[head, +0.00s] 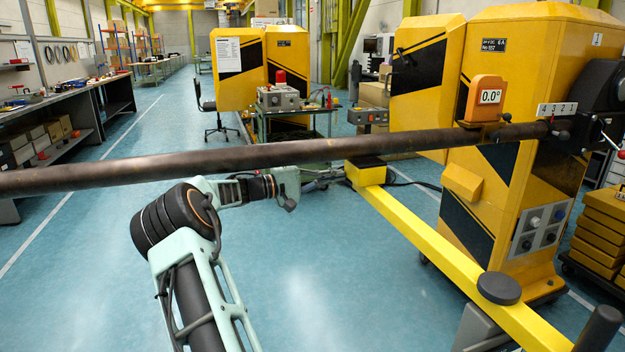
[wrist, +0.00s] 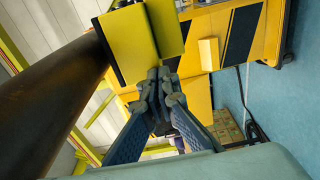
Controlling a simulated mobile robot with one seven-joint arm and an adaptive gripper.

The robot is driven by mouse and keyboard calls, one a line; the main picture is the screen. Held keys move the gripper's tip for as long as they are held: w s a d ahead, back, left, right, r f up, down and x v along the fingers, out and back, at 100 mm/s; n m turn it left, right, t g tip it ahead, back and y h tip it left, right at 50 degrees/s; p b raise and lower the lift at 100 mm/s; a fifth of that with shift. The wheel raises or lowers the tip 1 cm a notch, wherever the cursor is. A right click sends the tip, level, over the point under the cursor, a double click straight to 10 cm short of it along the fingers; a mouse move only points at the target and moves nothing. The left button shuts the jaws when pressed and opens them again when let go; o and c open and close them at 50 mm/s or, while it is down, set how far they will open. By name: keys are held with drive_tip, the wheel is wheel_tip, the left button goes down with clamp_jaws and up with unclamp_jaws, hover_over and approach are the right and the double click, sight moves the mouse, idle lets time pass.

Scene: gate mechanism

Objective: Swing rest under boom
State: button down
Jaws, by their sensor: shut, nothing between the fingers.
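The boom (head: 230,158) is a long dark pole running level from the left edge to the yellow gate cabinet. The rest is a yellow bar (head: 440,248) with a yellow block (head: 368,174) at its far end, which shows just below the boom's line. I cannot tell whether the block is right under the boom or touching it. My gripper (head: 335,180) is small and partly hidden beside the block's left side. In the wrist view the gripper (wrist: 158,80) is shut and empty, its fingertips close to the yellow block (wrist: 130,42); contact is unclear. The boom (wrist: 50,105) passes at the left.
The gate cabinet (head: 530,130) stands at right with a display (head: 489,96) reading 0.0°. A dark round cap (head: 498,288) sits on the bar. A cart (head: 290,110) with a control box stands behind the boom. Clear blue floor (head: 90,260) lies at left.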

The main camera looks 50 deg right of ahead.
drive_tip(key=shift+s+d+r, duration=0.2)
drive_tip(key=shift+s+d, duration=0.2)
drive_tip(key=shift+d, duration=0.2)
drive_tip(key=shift+s+d+r, duration=0.15)
drive_tip(key=shift+s+d, duration=0.2)
drive_tip(key=shift+d, duration=0.25)
drive_tip(key=w+d+p+v, duration=0.1)
drive_tip(key=v, duration=1.4)
drive_tip(key=shift+w+a+f+p, duration=0.25)
drive_tip(key=shift+w+f+p, duration=0.1)
